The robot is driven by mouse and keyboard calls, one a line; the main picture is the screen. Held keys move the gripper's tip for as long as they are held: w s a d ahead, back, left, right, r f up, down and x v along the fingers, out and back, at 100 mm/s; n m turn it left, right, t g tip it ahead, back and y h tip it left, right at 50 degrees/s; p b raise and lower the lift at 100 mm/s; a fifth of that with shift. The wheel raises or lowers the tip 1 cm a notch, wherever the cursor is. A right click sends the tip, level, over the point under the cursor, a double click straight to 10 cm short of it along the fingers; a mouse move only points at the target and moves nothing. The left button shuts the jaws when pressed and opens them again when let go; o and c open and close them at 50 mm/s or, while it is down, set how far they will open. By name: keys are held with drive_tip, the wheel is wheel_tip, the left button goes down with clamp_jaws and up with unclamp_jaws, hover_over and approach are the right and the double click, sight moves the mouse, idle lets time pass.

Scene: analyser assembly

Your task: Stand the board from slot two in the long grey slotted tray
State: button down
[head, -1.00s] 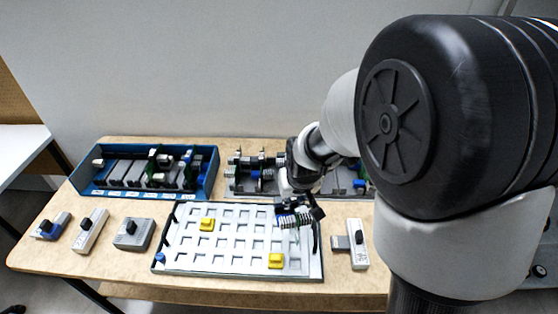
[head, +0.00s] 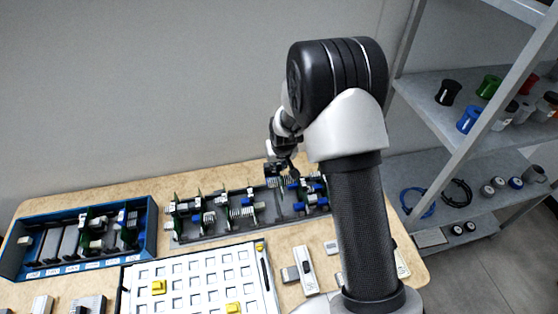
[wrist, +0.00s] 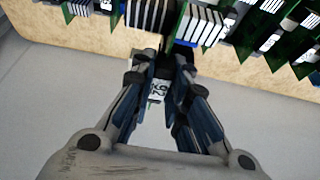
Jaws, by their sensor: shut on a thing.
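My gripper (head: 281,172) is over the right part of the long grey slotted tray (head: 232,234), at the back of the table. In the wrist view my gripper (wrist: 167,62) has its fingers close together on a green board (wrist: 179,22) with pale fins. A white tag with dark characters (wrist: 158,91) shows between the fingers. Several other green boards stand upright in the grey tray, close on both sides of the held one. The held board's lower edge is hidden, so I cannot tell whether it sits in a slot.
A blue bin (head: 80,266) with labelled slots stands at the left. A white grid tray (head: 196,274) with yellow blocks is in front of the grey tray. Small modules (head: 306,270) lie right of it. A metal shelf unit (head: 465,150) stands at the right.

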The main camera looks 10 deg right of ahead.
drive_tip(key=shift+s+a+f+b, duration=0.15)
drive_tip(key=shift+f+b, duration=0.15)
drive_tip(key=shift+f, duration=0.2)
drive_tip(key=shift+f+b, duration=3.25)
drive_tip(key=shift+f, duration=0.7)
drive_tip(key=shift+f+b, duration=0.15)
drive_tip(key=shift+b, duration=0.3)
drive_tip(key=shift+f+b, duration=0.8)
drive_tip(key=shift+f, duration=0.25)
drive_tip(key=shift+f+b, duration=0.45)
drive_tip(key=shift+b, duration=0.1)
drive_tip(key=shift+f+b, duration=0.8)
drive_tip(key=shift+f, duration=0.1)
drive_tip(key=shift+f+b, duration=0.35)
drive_tip(key=shift+f, duration=0.05)
